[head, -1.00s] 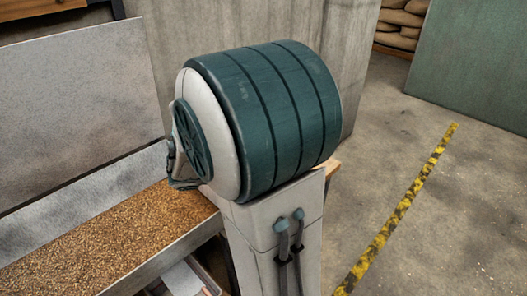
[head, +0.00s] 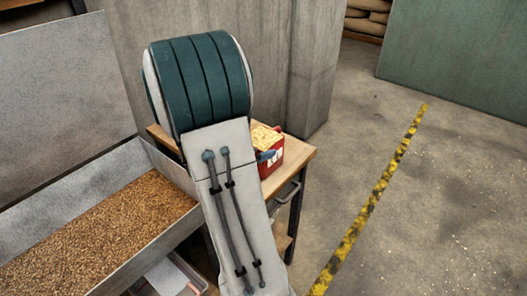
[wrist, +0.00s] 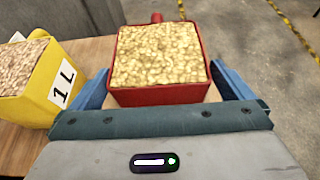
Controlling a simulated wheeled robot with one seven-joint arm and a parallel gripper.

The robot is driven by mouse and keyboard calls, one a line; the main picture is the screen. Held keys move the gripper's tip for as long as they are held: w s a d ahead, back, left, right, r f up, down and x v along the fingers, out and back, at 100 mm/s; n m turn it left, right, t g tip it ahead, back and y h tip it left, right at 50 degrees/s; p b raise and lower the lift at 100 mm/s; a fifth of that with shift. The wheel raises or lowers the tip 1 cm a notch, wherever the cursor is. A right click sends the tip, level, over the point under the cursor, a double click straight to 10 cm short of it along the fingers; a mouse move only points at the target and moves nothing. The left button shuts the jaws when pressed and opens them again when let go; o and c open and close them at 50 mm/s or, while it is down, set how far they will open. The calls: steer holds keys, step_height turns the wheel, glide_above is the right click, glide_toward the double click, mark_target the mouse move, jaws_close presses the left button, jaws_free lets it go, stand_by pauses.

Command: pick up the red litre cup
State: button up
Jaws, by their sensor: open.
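The red litre cup (wrist: 160,96), full of pale yellow grain, stands on a wooden table in the wrist view. It also shows in the head view (head: 272,160), partly hidden behind my arm. My gripper (wrist: 164,84) is open, with one blue finger on each side of the cup's near part. The fingers look close to the cup's walls, but I cannot tell whether they touch. In the head view most of my gripper is hidden by my arm; a bit of blue finger shows beside the cup.
A yellow cup (wrist: 38,92) marked 1 L, holding brownish grain, stands left of the red cup. The wooden table (head: 300,158) ends just right of the red cup. A metal trough (head: 152,240) of brown grain lies to the left. Open floor lies to the right.

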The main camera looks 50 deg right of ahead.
mark_target(271, 141)
steer(key=x, duration=0.4)
steer(key=shift+w+d+f, duration=0.1)
steer(key=shift+f, duration=0.15)
steer(key=shift+c, duration=0.3)
steer(key=c, duration=1.5)
steer(key=shift+r, duration=0.2)
